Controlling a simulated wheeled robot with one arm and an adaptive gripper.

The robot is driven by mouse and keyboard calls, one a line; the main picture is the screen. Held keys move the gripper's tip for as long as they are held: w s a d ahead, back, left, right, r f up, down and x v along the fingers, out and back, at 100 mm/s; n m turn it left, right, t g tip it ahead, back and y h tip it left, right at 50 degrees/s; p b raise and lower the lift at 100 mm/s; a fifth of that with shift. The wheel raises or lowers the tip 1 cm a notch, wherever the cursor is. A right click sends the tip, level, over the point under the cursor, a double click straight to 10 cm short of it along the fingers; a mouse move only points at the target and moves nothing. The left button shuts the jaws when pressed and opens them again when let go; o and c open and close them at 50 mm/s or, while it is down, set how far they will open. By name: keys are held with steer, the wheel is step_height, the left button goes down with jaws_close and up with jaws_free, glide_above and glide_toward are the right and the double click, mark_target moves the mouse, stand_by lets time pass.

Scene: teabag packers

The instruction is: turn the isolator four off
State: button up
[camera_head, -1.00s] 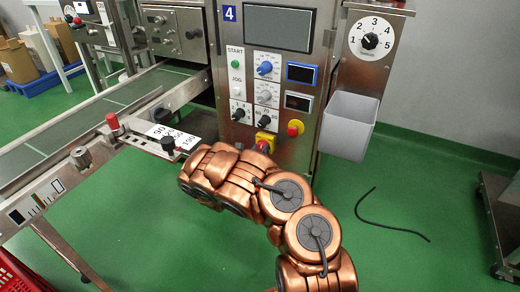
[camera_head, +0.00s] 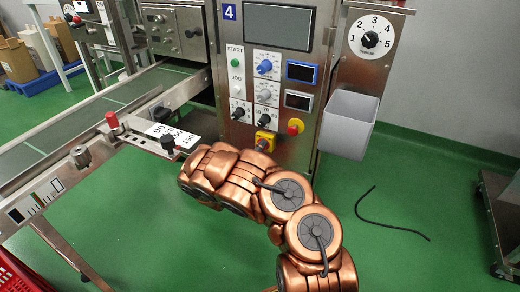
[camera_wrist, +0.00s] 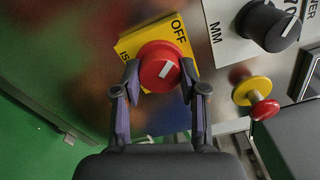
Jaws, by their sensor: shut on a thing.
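The isolator is a red round knob (camera_wrist: 155,62) on a yellow plate (camera_wrist: 128,43) in the wrist view. The plate reads "OFF" beside the knob, and the knob's white mark slants up and right, roughly toward that word. In the head view the yellow plate (camera_head: 266,136) sits low on the steel panel marked with a blue "4" sign (camera_head: 229,12). My gripper (camera_wrist: 160,88) is shut on the red knob, one finger on each side. In the head view my copper arm covers the area just below the isolator, and the fingers are hard to make out.
A red stop button on a yellow base (camera_head: 295,127) is right of the isolator; black dials (camera_head: 264,113) are above. A grey bin (camera_head: 349,124) hangs at right. A conveyor (camera_head: 95,112) runs left.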

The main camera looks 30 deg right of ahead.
steer(key=shift+f+n, duration=0.1)
steer(key=shift+n, duration=0.4)
steer(key=o, duration=1.1)
steer(key=shift+o, duration=0.2)
steer(key=shift+a, duration=0.1)
steer(key=v, duration=1.2)
steer(key=shift+s, duration=0.15)
